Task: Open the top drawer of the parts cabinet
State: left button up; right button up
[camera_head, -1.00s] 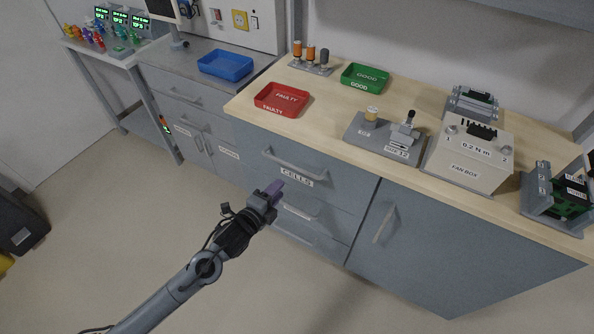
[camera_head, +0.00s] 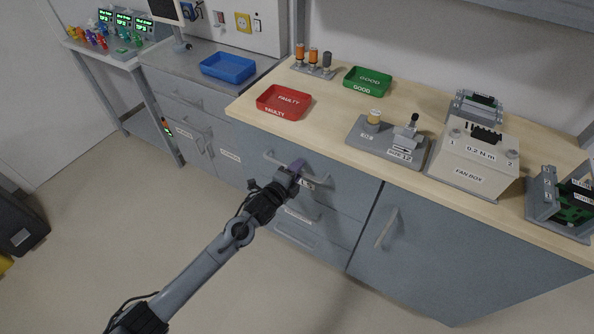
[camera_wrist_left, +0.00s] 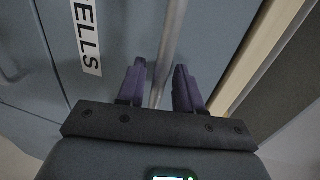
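The parts cabinet's top drawer (camera_head: 345,190) is a grey front under the wooden worktop, and it looks shut. Its bar handle (camera_head: 279,161) runs along the front and is partly hidden by my gripper. My left gripper (camera_head: 298,166) is at the middle of this handle. In the left wrist view, the purple fingers of the gripper (camera_wrist_left: 160,75) are apart, with the handle (camera_wrist_left: 174,40) running between them. I cannot tell whether either finger touches it. The CELLS label (camera_wrist_left: 86,38) is beside the fingers. My right gripper is not in view.
Lower drawers (camera_head: 298,215) are below, and a cupboard door with its own handle (camera_head: 387,229) is to the right. On the worktop are a red FAULTY tray (camera_head: 284,103), a green GOOD tray (camera_head: 367,82) and a fan box (camera_head: 473,160). The floor in front is clear.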

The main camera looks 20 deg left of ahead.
pick_arm(q)
jog(key=shift+w, duration=0.1)
jog(key=shift+c, duration=0.3)
grip_shut()
